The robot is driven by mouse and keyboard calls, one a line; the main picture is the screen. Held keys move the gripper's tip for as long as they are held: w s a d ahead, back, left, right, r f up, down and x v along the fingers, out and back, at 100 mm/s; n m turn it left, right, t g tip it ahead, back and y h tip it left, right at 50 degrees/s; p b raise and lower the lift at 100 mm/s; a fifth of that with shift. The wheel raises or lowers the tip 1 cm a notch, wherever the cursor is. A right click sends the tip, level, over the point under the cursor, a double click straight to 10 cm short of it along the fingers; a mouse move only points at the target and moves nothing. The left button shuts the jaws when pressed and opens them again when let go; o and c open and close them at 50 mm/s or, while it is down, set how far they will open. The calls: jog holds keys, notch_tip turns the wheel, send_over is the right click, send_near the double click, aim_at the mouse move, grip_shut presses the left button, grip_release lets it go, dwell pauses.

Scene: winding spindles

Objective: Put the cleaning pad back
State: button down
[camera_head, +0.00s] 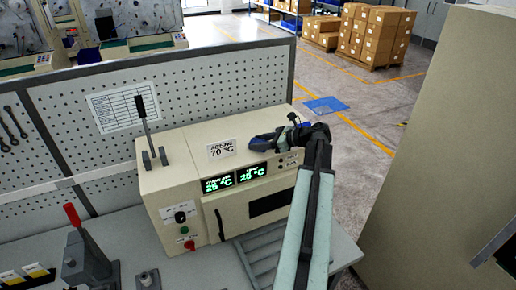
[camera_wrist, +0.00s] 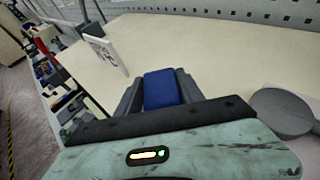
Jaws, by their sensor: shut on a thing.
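The cleaning pad appears as a blue block (camera_wrist: 161,88) between the two dark fingers of my gripper (camera_wrist: 158,94) in the wrist view. My gripper is shut on it. In the head view my gripper (camera_head: 268,142) is over the right part of the top of the cream oven (camera_head: 185,155), and the pad is hard to tell from the dark fingers. The oven top (camera_wrist: 205,60) also fills much of the wrist view. I cannot tell whether the pad touches it.
A card reading 70 °C (camera_head: 221,149) stands on the oven, close to my gripper. A grey stand with a black lever (camera_head: 146,125) is at the oven's left. A pegboard (camera_head: 200,85) rises behind. A red-handled press (camera_head: 82,250) is on the bench at left.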

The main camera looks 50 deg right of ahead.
jog(key=shift+s, duration=0.2)
jog(key=c, duration=0.7)
grip_release()
jog(key=shift+w, duration=0.25)
jog(key=shift+s, duration=0.15)
jog(key=shift+p+v, duration=2.45)
jog(key=shift+v, duration=3.55)
jog(key=shift+r, duration=0.1)
